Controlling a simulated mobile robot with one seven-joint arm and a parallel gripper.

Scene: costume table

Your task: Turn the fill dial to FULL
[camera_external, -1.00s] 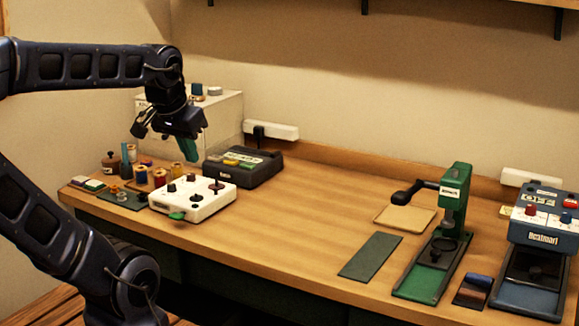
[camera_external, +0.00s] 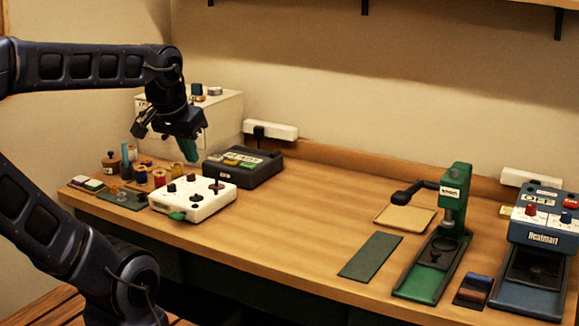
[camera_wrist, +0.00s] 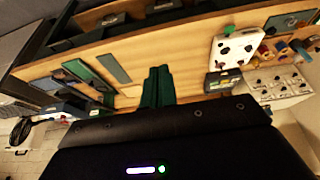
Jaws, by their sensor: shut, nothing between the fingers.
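A white control unit (camera_external: 212,203) with several black knobs (camera_external: 196,197), a dark lever (camera_external: 216,184) and a green tab at its front stands on the left part of the table. It also shows in the wrist view (camera_wrist: 222,58). No label reads FILL or FULL clearly, so I cannot tell which knob is the fill dial or where it points. My gripper (camera_external: 190,157) has green fingers, shut and empty, pointing down. It hangs in the air above and behind the white unit, apart from it. The shut fingers also show in the wrist view (camera_wrist: 158,84).
A dark box (camera_external: 243,166) stands right behind the white unit. Thread spools (camera_external: 159,177) and small jars crowd its left. A white cabinet (camera_external: 225,118) stands behind. A green press (camera_external: 454,205) and a blue machine (camera_external: 545,222) stand at right. The table's middle is clear.

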